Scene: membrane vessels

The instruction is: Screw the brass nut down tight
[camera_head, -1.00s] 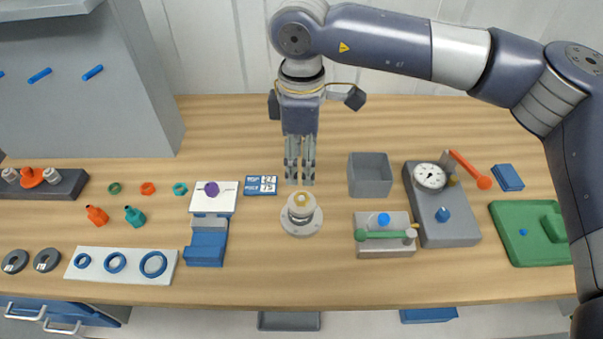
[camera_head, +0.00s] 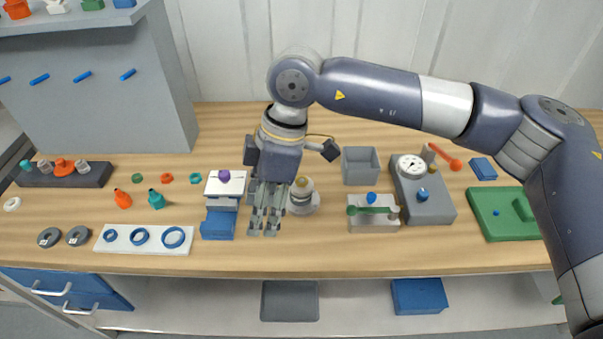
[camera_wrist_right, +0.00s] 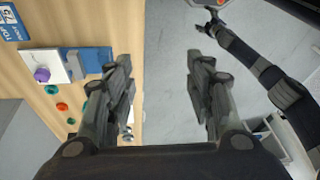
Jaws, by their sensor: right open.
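The brass nut (camera_head: 302,182) sits on top of the round pale vessel (camera_head: 303,201), which stands upright on its flange near the middle of the bench. I cannot tell how far down the nut is. My right gripper (camera_head: 264,232) points down just left of and in front of the vessel, apart from the nut, and partly covers the vessel's left side. In the right wrist view, its two fingers (camera_wrist_right: 163,65) are spread wide with nothing between them. The nut is not clearly visible there. My left gripper is not in view.
A blue block stand (camera_head: 218,224) with a purple knob stands close to the left of the gripper. A fixture with a green-handled bar (camera_head: 374,225), a grey bin (camera_head: 361,166) and a gauge block (camera_head: 424,198) stand to the right. The bench's front edge (camera_head: 300,272) is near.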

